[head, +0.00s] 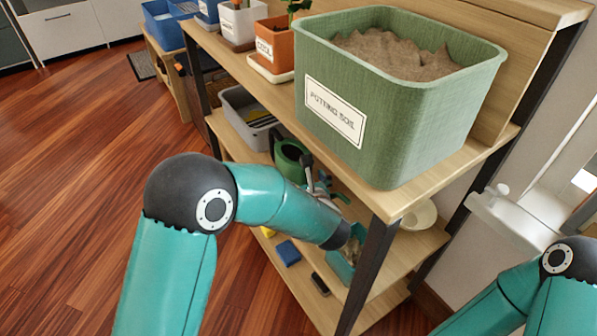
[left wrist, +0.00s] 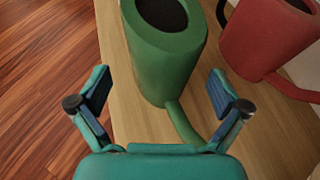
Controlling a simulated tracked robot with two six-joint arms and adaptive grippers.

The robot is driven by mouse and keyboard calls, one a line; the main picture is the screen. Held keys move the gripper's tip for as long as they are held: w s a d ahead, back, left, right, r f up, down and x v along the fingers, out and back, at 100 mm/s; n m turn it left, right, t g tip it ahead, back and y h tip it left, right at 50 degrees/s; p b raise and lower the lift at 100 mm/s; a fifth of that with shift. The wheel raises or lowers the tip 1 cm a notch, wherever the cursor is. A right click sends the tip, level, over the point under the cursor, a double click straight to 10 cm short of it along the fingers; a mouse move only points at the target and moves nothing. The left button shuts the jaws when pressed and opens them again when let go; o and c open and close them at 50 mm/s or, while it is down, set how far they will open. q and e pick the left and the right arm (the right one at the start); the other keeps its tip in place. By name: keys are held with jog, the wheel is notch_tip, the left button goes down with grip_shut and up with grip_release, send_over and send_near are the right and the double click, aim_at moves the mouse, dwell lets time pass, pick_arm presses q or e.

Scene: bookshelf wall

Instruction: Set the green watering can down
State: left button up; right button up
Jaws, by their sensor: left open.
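The green watering can (left wrist: 165,55) stands upright on a wooden shelf board (left wrist: 125,110) in the left wrist view. Its dark round opening faces up and a thin green spout (left wrist: 182,122) reaches towards me. My left gripper (left wrist: 160,88) is open, with one finger on each side of the can's near part and a visible gap to it. In the head view the can (head: 289,160) sits on the middle shelf, partly hidden by my left arm and gripper (head: 325,186). My right arm shows at the lower right, but its gripper is out of view.
A red watering can (left wrist: 268,42) stands close on the right of the green one. A green potting soil bin (head: 420,125) is on the shelf above. A grey bin (head: 240,125) stands farther left on the middle shelf. Open floor (head: 70,180) lies left of the shelving.

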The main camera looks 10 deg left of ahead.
pick_arm(q)
jog(key=shift+v, duration=1.4)
